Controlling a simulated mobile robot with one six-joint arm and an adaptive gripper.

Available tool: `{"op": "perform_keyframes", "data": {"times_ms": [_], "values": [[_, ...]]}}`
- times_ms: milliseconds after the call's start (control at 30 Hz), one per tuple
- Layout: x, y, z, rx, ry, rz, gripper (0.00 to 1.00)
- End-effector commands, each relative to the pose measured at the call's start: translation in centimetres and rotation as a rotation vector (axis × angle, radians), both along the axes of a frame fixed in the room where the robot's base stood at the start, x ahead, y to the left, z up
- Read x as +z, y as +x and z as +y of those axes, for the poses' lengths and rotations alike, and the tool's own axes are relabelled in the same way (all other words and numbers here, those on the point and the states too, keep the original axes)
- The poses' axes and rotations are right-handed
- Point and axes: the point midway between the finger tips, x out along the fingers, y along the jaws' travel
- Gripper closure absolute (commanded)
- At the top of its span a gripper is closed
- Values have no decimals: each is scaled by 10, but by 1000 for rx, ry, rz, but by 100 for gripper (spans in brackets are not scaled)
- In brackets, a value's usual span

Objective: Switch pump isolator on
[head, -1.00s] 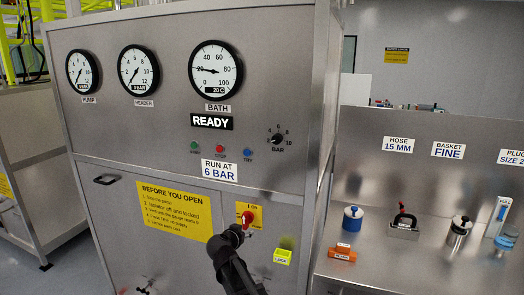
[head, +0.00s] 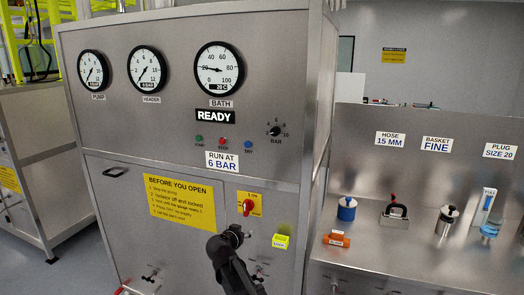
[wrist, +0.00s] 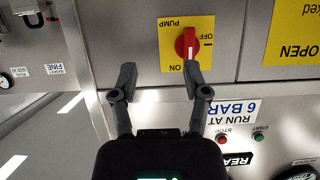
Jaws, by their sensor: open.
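The pump isolator is a red rotary handle on a yellow plate on the front of the steel cabinet. It shows in the head view (head: 247,207) and, upside down, in the wrist view (wrist: 187,44). Its handle stands upright, in line with the ON label. The OFF label sits to its side. My gripper (head: 236,235) is just below the isolator in the head view. In the wrist view my gripper (wrist: 158,76) has its two fingers spread with nothing between them. The right-hand fingertip lies close to the handle; whether they touch I cannot tell.
A yellow warning sign (head: 180,205) is on the left door. The READY display (head: 215,116) is lit above. A steel bench (head: 375,240) at right holds several parts.

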Motion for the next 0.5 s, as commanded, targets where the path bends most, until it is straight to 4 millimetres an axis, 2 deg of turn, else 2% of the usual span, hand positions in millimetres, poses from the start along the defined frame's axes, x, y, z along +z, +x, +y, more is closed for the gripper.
{"op": "perform_keyframes", "data": {"times_ms": [100,500], "values": [[-1,-1,-3,-3,-1,5,40],[-20,-19,-55,-63,-28,143,40]]}}
